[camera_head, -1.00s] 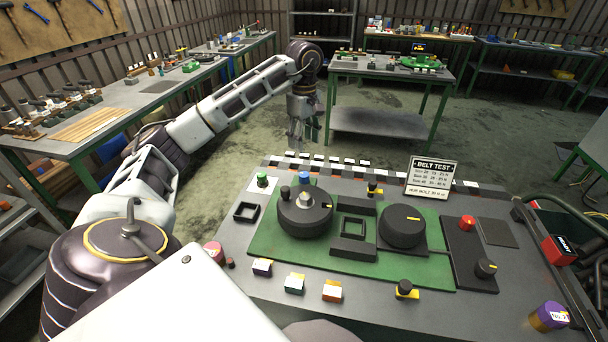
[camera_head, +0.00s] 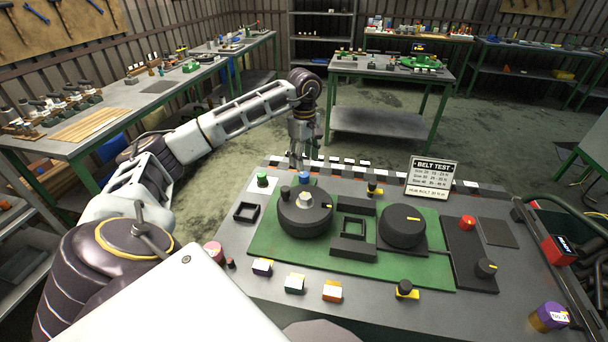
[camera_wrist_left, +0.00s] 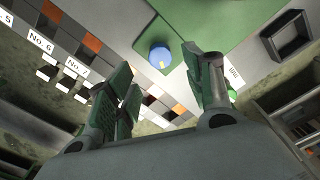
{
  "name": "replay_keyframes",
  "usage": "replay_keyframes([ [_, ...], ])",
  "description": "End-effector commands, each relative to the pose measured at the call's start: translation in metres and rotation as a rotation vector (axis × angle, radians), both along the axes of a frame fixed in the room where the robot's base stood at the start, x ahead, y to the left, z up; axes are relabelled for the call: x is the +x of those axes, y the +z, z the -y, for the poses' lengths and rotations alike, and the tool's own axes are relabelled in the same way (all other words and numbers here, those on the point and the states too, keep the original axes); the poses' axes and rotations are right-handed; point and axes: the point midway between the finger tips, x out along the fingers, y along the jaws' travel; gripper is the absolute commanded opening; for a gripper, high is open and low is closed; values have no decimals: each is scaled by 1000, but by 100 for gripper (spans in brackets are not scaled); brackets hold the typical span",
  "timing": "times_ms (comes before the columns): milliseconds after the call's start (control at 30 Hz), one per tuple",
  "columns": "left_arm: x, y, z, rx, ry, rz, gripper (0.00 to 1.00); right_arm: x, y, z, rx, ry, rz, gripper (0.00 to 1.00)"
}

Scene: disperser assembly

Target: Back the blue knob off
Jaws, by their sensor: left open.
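The blue knob (camera_head: 304,178) stands at the back edge of the green plate (camera_head: 268,238), just behind the large dark round pulley (camera_head: 305,214). In the left wrist view the blue knob (camera_wrist_left: 160,56) has a small yellow mark and appears between and beyond the fingertips. My left gripper (camera_head: 299,160) points down behind the bench's back edge, apart from the knob. In the left wrist view my left gripper (camera_wrist_left: 161,72) is open, with nothing between its fingers. My right gripper is not in view.
A green knob (camera_head: 262,179) and a small dark knob (camera_head: 285,192) stand near the blue one. A checkered strip (camera_head: 345,168) runs along the back edge. The "BELT TEST" sign (camera_head: 431,177) stands at back right. A square black frame (camera_head: 246,212) lies left of the pulley.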

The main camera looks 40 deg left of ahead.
Motion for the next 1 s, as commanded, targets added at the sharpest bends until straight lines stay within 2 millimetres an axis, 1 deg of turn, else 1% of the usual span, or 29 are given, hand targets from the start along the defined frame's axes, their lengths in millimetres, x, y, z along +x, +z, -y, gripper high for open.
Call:
replay_keyframes([
  [33, 0, -7, 0, 0, 0, -2, 52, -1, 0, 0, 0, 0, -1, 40],
  [300, -1, -39, 0, -1, 0, -2, 52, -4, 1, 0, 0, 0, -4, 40],
  [500, 0, -60, 0, -1, 1, -1, 52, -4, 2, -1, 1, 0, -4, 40],
  [700, 0, -70, 0, -1, 0, 0, 52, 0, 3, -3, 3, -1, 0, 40],
  [1000, 0, -72, 0, -1, 0, 0, 52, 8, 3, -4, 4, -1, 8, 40],
])
